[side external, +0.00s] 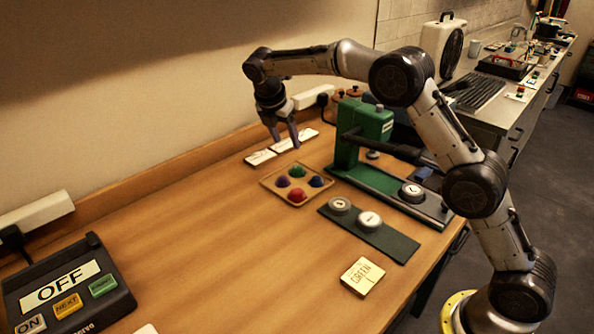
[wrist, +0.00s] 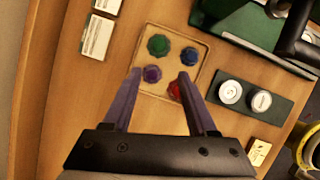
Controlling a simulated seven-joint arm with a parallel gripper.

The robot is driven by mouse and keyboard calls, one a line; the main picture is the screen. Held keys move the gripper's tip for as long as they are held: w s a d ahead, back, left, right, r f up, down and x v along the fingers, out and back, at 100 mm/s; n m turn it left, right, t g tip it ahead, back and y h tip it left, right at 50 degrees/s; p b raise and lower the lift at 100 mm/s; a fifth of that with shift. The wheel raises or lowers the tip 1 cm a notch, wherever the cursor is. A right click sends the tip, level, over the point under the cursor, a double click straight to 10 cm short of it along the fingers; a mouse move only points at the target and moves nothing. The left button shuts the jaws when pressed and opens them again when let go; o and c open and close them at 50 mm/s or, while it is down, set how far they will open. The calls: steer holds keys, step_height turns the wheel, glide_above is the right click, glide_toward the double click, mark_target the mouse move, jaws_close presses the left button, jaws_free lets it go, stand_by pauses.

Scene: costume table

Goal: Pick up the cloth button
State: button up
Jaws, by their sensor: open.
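Several round domed pieces, which look like cloth-covered buttons, sit in a shallow wooden tray (side external: 270,190): green (side external: 297,171), purple (side external: 283,181), blue (side external: 316,181) and red (side external: 298,195). I cannot tell which one the task means. In the wrist view the tray (wrist: 172,64) holds the green (wrist: 158,45), blue (wrist: 189,56), purple (wrist: 152,73) and red (wrist: 174,90) pieces. My gripper (side external: 284,138) is open and empty, above the table behind the tray.
A green press (side external: 370,125) stands right of the tray. A dark green mat (side external: 385,240) with two metal discs (side external: 340,205) lies in front. A "GREEN" card (side external: 362,276) is near the front edge. Label cards (side external: 261,157) lie behind.

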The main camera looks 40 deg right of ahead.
glide_above(296, 168)
steer(key=a, duration=0.3)
steer(key=f, duration=0.4)
steer(key=s+f, duration=0.1)
steer(key=f, duration=0.2)
steer(key=shift+d, duration=0.2)
steer(key=shift+w+x, duration=0.1)
steer(key=shift+x, duration=1.25)
steer(key=shift+w+x, duration=0.15)
steer(key=shift+x, duration=1.15)
steer(key=shift+d, duration=0.1)
jaws_close()
